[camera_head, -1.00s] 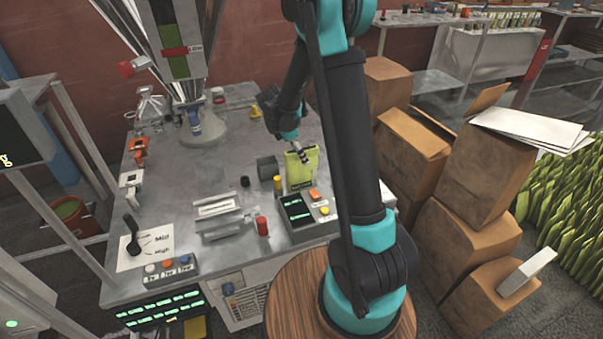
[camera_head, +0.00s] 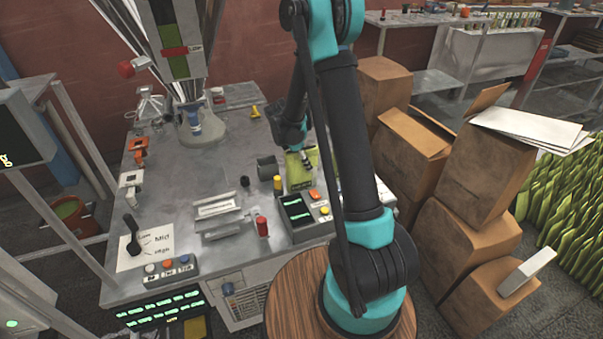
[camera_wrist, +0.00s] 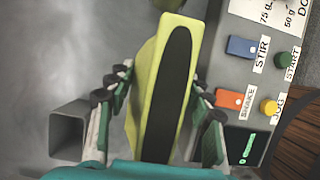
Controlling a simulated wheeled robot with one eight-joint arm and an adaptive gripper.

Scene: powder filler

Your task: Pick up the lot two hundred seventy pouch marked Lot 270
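A yellow-green pouch (camera_head: 299,179) stands on the grey metal bench in the head view, partly hidden behind my gripper (camera_head: 297,151). In the wrist view the pouch (camera_wrist: 138,105) lies between my two fingers, with a long dark strip on its face toward the camera. My gripper (camera_wrist: 160,85) is open, one finger on each side of the pouch. The left finger seems close to it with a small gap, and the right finger is very near its edge; I cannot tell whether it touches. No lot marking is legible.
A scale-like panel (camera_head: 297,213) with a dark display and labelled buttons stands just in front of the pouch. Cardboard boxes (camera_head: 410,140) stand to the right of the bench.

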